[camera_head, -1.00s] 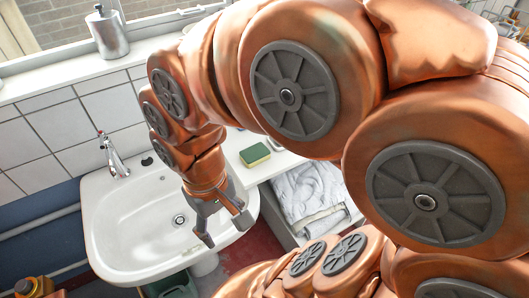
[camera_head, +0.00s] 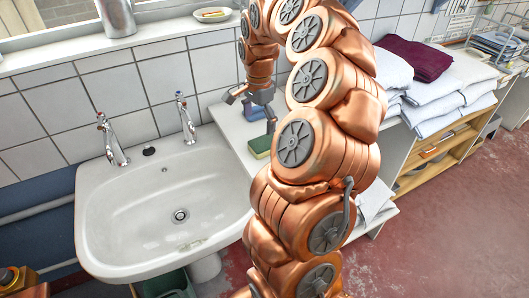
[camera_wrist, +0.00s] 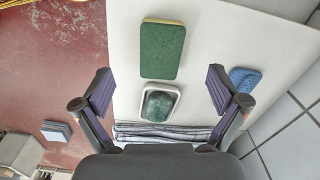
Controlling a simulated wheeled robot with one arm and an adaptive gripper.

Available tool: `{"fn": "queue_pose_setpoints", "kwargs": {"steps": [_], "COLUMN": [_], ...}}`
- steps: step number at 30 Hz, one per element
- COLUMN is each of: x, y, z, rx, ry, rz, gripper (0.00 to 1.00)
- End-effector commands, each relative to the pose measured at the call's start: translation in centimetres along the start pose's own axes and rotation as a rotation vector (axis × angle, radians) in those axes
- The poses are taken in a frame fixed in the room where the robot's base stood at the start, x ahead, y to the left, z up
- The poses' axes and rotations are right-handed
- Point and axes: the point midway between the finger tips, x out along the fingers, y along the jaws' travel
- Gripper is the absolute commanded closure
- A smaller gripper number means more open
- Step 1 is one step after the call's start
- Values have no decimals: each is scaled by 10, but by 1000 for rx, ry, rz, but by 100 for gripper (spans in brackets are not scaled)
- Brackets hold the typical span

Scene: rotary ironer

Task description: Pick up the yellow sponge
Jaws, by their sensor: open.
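The sponge (camera_head: 260,147), green on top with a yellow lower part, lies flat on the white counter just right of the sink. In the wrist view the sponge (camera_wrist: 162,51) shows its green face with a thin yellow edge, beyond my fingertips and roughly centred between them. My gripper (camera_head: 251,111) is open and empty, above the counter by the sponge. In the wrist view the two fingers of my gripper (camera_wrist: 160,89) are spread wide, with no contact with the sponge visible.
A dish with a dark green bar (camera_wrist: 160,103) lies close to the sponge. A blue pad (camera_wrist: 245,79) lies near the tiled wall. The sink (camera_head: 100,215) and taps (camera_head: 187,120) are to the left; folded towels (camera_head: 430,92) are right.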

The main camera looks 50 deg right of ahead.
Motion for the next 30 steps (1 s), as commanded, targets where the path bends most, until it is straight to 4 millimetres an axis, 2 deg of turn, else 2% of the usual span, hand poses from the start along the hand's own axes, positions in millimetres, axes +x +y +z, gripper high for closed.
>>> {"fn": "queue_pose_setpoints", "kwargs": {"steps": [1,3,6,17,24,30], "x": [9,14,18,47,79,93], "y": [0,1,1,2,3,2], "z": [-12,-23,-31,-34,-36,-37], "rx": [51,100,135,138,135,137], "ry": [2,6,8,9,6,9], "rz": [3,4,6,9,11,5], "gripper": [3,3,3,3,3,3]}}
